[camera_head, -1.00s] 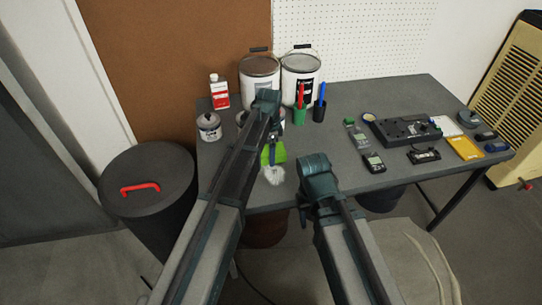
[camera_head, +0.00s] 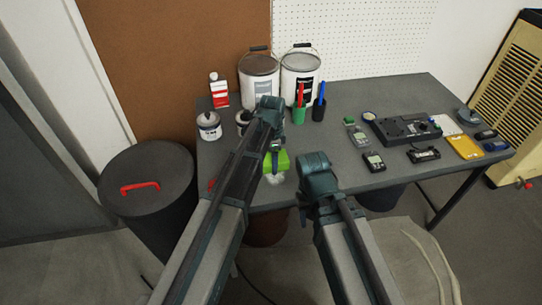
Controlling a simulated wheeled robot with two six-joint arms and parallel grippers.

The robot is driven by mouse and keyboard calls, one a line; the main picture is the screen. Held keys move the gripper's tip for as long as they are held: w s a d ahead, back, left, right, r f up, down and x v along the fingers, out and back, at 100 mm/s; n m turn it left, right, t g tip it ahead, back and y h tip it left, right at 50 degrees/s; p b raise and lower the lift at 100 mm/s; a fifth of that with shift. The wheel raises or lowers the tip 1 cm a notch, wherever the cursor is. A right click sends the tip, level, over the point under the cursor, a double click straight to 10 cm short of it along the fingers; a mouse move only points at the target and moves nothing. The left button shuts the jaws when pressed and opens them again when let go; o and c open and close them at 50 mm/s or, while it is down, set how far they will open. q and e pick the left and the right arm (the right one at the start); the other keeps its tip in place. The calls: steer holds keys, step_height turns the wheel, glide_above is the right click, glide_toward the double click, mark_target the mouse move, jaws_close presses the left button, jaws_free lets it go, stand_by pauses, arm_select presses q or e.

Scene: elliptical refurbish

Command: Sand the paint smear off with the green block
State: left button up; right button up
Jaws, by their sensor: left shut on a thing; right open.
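The green block (camera_head: 283,160) is on the grey table near its front edge, left of the table's middle. My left gripper (camera_head: 274,152) is shut on it from above; my arm hides part of the block. The whitish paint smear (camera_head: 275,180) shows just in front of the block, at the table's front edge, and the block appears to cover part of it. I cannot tell whether the block is pressed on the surface. My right gripper (camera_head: 303,214) is open and empty, in front of the table edge to the right of the smear; its fingers are mostly hidden.
A small can (camera_head: 209,126) and red-white bottle (camera_head: 219,91) stand left. Electronics, including a black device (camera_head: 404,129), fill the right.

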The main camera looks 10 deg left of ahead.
mark_target(269, 175)
arm_select(q)
steer(key=shift+s+d+f, duration=0.1)
steer(key=shift+s+d, duration=0.15)
steer(key=shift+s, duration=0.4)
steer(key=shift+s+d, duration=0.2)
steer(key=shift+s, duration=0.45)
steer(key=shift+s+d+f, duration=0.1)
steer(key=shift+s+d, duration=0.15)
steer(key=shift+s, duration=0.4)
steer(key=shift+s+d+r, duration=0.1)
steer(key=shift+s+d, duration=0.25)
steer(key=shift+s, duration=0.55)
steer(key=shift+s+d+r, duration=0.1)
steer(key=shift+s+d, duration=0.2)
steer(key=shift+s, duration=0.6)
steer(key=shift+f, duration=0.1)
